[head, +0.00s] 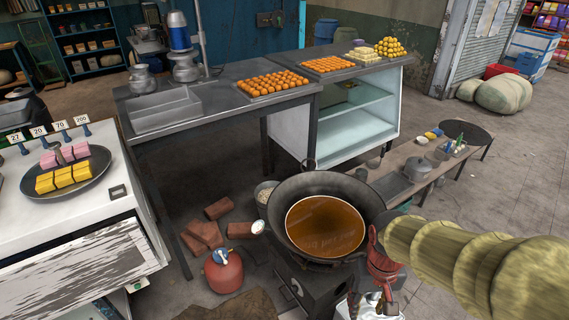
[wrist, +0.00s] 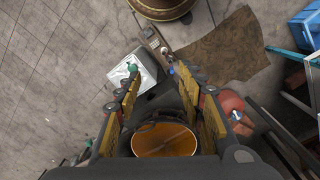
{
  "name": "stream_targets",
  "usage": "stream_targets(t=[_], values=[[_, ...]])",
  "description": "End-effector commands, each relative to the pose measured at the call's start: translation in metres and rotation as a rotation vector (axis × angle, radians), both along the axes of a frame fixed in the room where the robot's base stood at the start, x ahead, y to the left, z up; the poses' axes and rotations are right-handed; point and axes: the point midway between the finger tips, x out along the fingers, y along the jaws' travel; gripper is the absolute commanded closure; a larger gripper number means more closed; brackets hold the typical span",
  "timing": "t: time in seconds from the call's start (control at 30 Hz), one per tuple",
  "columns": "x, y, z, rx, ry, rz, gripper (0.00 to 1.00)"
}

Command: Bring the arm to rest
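My gripper (head: 378,268) is at the right edge of a dark wok (head: 284,198) in the head view, at the end of my arm, which reaches in from the right. The wok holds orange-brown liquid (head: 325,228). In the wrist view, the two fingers of my gripper (wrist: 158,90) stand well apart with nothing held between them. The liquid (wrist: 163,141) shows beyond and between the fingers. I cannot tell from the head view whether my gripper touches the wok rim.
A red gas canister (head: 223,271) and several bricks (head: 203,235) lie left of the wok. A low bench (head: 405,190) with pots is behind it. A metal table (head: 222,105) stands at the back, a white counter (head: 100,215) at left. Open floor (head: 510,195) is at right.

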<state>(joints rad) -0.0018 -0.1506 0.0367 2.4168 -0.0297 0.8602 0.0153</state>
Motion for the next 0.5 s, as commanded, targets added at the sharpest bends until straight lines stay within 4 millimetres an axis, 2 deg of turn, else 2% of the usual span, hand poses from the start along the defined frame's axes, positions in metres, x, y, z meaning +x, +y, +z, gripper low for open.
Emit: stream_targets(t=[0.03,0.1,0.5], values=[[-0.005,0.001,0.015,0.004,-0.040,0.004,0.61],[-0.012,0.002,0.032,0.010,-0.085,0.008,0.61],[-0.039,0.006,0.123,0.023,-0.409,-0.001,0.61]])
